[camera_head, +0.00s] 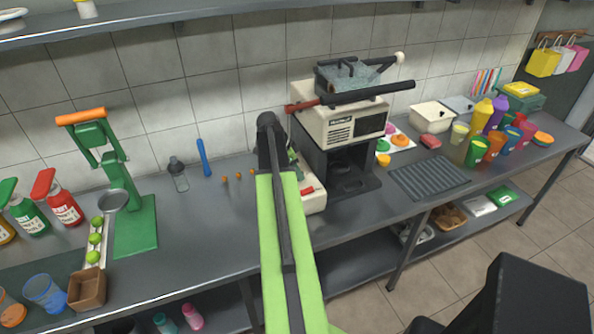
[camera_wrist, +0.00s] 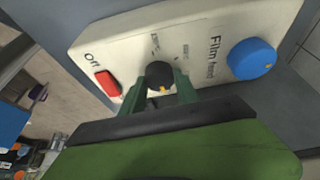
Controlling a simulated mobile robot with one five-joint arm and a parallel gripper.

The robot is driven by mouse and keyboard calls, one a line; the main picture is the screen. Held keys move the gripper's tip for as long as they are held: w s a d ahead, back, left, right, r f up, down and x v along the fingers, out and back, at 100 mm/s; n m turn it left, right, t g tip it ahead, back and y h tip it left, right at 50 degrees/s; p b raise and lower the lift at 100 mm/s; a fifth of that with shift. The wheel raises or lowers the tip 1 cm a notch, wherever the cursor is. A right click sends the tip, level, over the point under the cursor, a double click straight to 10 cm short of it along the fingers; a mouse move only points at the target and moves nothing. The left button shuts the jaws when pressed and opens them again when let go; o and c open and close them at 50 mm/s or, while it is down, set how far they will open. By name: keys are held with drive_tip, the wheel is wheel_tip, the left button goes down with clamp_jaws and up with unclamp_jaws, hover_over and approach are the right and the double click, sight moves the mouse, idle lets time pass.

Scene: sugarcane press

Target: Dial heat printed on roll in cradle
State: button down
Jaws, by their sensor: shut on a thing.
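A black dial (camera_wrist: 160,74) with a yellow pointer mark sits on the cream front panel (camera_wrist: 205,30) of the machine in the wrist view. Small temperature marks are printed above it, blurred and hard to read. My gripper (camera_wrist: 159,88) has its green fingers on both sides of the dial, closed on it. In the head view my arm hides the gripper and most of the panel. The cream and black sealing machine (camera_head: 341,126) stands against the wall. A grey-blue patterned piece (camera_head: 348,74) rests on its top; I cannot make out any print on it.
On the panel, a red switch (camera_wrist: 107,83) marked "Off" is left of the dial, and a blue knob (camera_wrist: 251,58) marked "Film feed" is right. A green press (camera_head: 124,190) and bottles stand left on the counter. Coloured cups (camera_head: 477,151) and a ribbed tray (camera_head: 428,178) are right.

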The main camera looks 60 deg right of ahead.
drive_tip(key=n, duration=0.1)
drive_tip(key=n+t, duration=0.1)
drive_tip(key=n, duration=0.3)
drive_tip(key=shift+s+a+t+h, duration=0.2)
drive_tip(key=shift+s+t+h, duration=0.1)
drive_tip(key=shift+t+h, duration=0.1)
drive_tip(key=shift+s+n+t, duration=0.1)
drive_tip(key=shift+n+t, duration=0.8)
drive_tip(key=shift+n, duration=1.6)
drive_tip(key=c, duration=1.2)
unclamp_jaws()
drive_tip(key=shift+d, duration=0.1)
